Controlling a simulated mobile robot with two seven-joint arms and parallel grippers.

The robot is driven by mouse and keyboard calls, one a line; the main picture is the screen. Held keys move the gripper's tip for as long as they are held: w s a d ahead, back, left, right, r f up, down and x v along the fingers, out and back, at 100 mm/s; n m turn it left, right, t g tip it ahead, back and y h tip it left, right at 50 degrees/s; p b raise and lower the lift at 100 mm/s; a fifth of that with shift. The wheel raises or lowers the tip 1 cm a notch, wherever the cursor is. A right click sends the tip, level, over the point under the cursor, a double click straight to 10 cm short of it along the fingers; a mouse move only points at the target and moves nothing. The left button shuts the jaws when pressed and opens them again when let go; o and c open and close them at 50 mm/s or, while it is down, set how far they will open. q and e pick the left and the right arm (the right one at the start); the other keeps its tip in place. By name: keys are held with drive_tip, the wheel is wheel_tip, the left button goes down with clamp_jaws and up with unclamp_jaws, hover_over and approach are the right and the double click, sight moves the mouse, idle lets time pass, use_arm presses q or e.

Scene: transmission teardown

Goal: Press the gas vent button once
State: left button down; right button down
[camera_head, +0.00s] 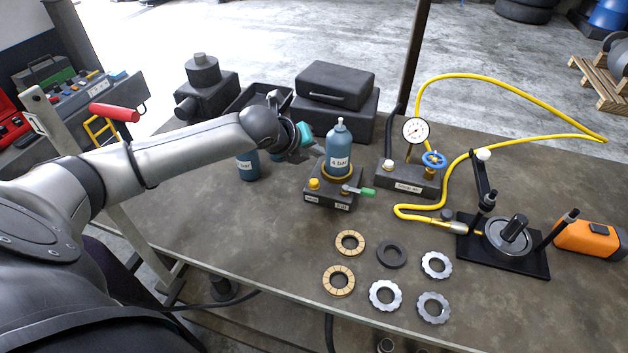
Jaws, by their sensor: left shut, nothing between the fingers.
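A blue gas bottle (339,155) stands upright in a yellow ring on a dark base block (329,199). A round yellow button (314,183) sits on the left of that block, above a small white label too small to read surely. A green-handled lever (360,191) is on the block's right side. My left gripper (307,153) is shut and empty, left of the bottle and above and behind the yellow button, apart from the button. My right gripper is not in view.
Another blue bottle (248,165) stands partly behind my left arm. To the right are an air unit (408,180) with gauge and blue valve wheel, a yellow hose (463,160), and a clutch fixture (507,240). Several rings and discs (391,254) lie in front. Dark cases (335,88) stand behind.

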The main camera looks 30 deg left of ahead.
use_arm(q)
drive_tip(key=shift+w+a+r+m, duration=0.35)
drive_tip(key=shift+a+r, duration=0.1)
drive_tip(key=shift+a, duration=0.2)
drive_tip(key=shift+f, duration=0.15)
drive_tip(key=b, duration=0.8)
hover_over(314, 183)
drive_tip(key=f, duration=0.6)
drive_tip(key=shift+s, duration=0.4)
drive_tip(key=shift+f, duration=0.35)
drive_tip(key=shift+f+b, duration=0.35)
drive_tip(key=shift+f, duration=0.55)
drive_tip(key=shift+f, duration=0.15)
